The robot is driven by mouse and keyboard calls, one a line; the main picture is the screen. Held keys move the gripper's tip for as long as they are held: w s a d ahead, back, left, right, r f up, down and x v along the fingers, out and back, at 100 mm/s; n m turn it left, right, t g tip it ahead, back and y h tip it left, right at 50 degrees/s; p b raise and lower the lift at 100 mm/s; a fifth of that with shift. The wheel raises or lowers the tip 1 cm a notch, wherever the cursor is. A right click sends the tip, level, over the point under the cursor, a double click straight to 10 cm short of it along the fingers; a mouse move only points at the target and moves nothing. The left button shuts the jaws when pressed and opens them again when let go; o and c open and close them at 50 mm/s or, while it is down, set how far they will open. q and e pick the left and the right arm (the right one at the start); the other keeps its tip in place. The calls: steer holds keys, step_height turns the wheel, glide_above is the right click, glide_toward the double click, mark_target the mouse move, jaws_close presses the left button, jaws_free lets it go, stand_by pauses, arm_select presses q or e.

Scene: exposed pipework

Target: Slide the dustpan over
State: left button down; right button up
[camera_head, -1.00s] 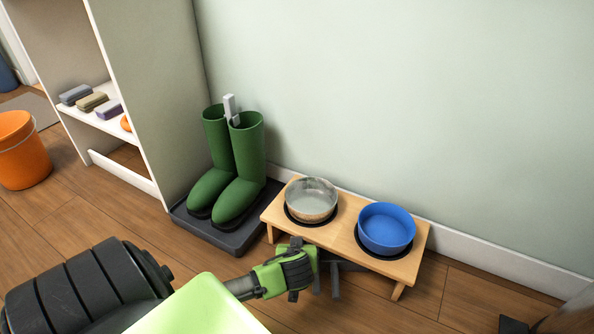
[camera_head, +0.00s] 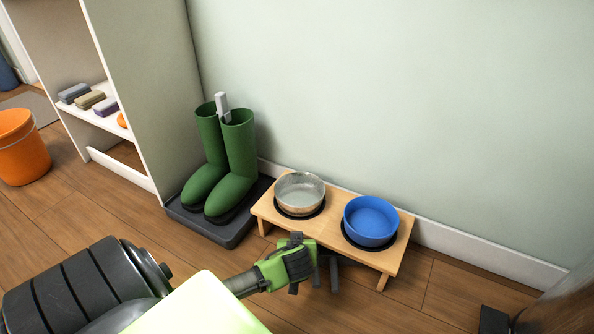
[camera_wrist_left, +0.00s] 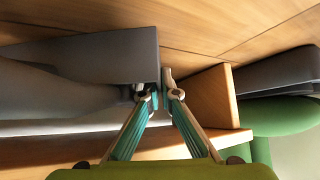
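A dark grey, flat-sided thing, probably the dustpan, shows in the left wrist view (camera_wrist_left: 90,58). In the head view only a dark bit shows beside my fingers at the bowl stand's front edge; the rest is hidden. My left gripper (camera_head: 325,273) is low over the floor in front of the stand. In the left wrist view my left gripper (camera_wrist_left: 158,92) has its fingertips close together at the grey thing's end. I cannot tell whether its edge is between them.
The wooden stand (camera_head: 335,223) holds a metal bowl (camera_head: 300,195) and a blue bowl (camera_head: 370,221). Green boots (camera_head: 232,170) stand on a dark tray (camera_head: 220,229) to its left. An orange bucket (camera_head: 22,150) and a white shelf unit (camera_head: 120,175) are farther left.

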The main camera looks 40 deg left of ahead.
arm_select(q)
steer(key=c, duration=2.2)
jaws_free()
steer(key=v, duration=1.2)
